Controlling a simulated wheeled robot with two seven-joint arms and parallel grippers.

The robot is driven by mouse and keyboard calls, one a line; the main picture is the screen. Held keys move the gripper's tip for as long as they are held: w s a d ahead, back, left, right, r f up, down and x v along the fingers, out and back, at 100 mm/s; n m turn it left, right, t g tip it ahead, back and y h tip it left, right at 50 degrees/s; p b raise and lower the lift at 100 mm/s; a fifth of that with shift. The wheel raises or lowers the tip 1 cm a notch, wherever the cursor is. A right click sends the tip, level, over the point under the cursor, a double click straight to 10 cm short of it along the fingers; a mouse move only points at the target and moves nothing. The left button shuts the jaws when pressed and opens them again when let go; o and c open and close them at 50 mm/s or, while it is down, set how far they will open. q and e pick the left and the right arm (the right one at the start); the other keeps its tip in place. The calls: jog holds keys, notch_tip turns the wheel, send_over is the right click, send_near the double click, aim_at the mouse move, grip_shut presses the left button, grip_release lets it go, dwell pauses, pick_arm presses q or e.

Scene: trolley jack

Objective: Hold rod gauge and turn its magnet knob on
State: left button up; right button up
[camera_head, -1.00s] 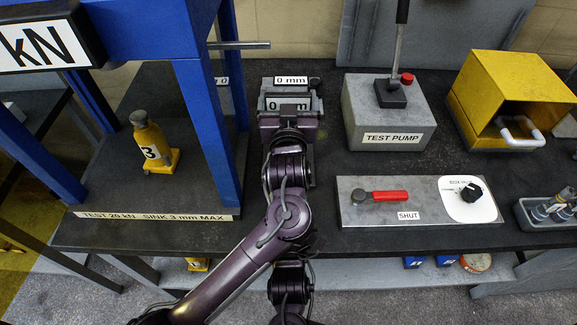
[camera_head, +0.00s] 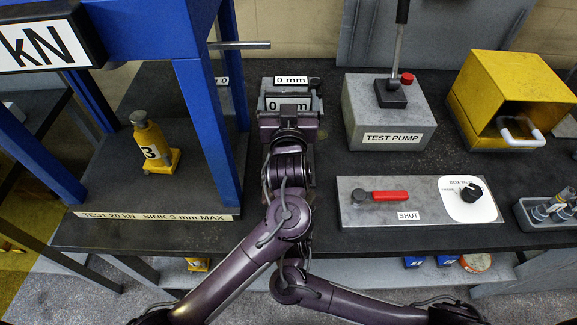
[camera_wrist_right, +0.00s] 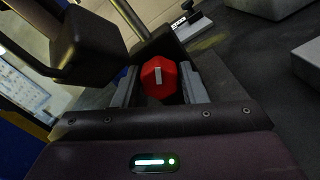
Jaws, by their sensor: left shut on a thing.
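The rod gauge (camera_head: 289,103) appears to be the grey block with a "0 mm" label on the bench, middle left in the head view. My left gripper (camera_head: 289,112) is shut on it and covers part of the label. A red faceted knob with a pale bar mark (camera_wrist_right: 159,76) shows in the right wrist view. It sits between the spread fingers of my right gripper (camera_wrist_right: 160,88), with narrow dark gaps at its sides. In the head view my right gripper is hidden behind the left arm.
A second "0 mm" label (camera_head: 291,80) stands just behind the held block. A blue press frame (camera_head: 207,130) rises close on the left, with a yellow jack (camera_head: 150,145) inside. A test pump (camera_head: 388,112) and a valve panel (camera_head: 420,213) stand to the right.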

jog(key=c, duration=0.5)
jog(key=m, duration=0.3)
jog(key=shift+c, duration=0.2)
jog(key=o, duration=1)
jog(key=shift+s, duration=0.1)
jog(key=s, duration=1.2)
